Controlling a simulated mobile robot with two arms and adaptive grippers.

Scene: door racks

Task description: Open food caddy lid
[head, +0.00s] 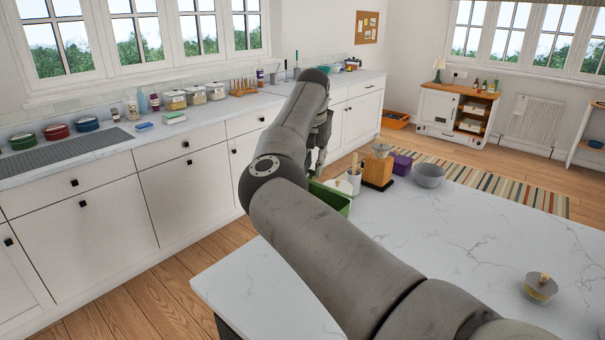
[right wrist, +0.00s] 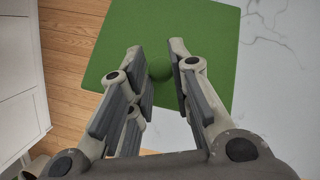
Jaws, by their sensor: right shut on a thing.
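The food caddy (head: 340,199) is a green box near the far left edge of the marble worktop, largely hidden behind my right arm in the head view. Its green square lid (right wrist: 205,28) fills the upper middle of the right wrist view, with a small round green knob (right wrist: 160,69) on it. My right gripper (right wrist: 157,56) has its fingers on both sides of the knob and is shut on it. It also shows in the head view (head: 321,160), partly behind the arm. Whether the lid touches the caddy's rim is hard to tell. My left gripper is not in view.
A white utensil pot (head: 354,182), a wooden block (head: 378,170), a purple box (head: 402,164) and a grey bowl (head: 429,176) stand close to the caddy. A round lidded pot (head: 540,288) stands at the right. The worktop (head: 450,235) between is clear.

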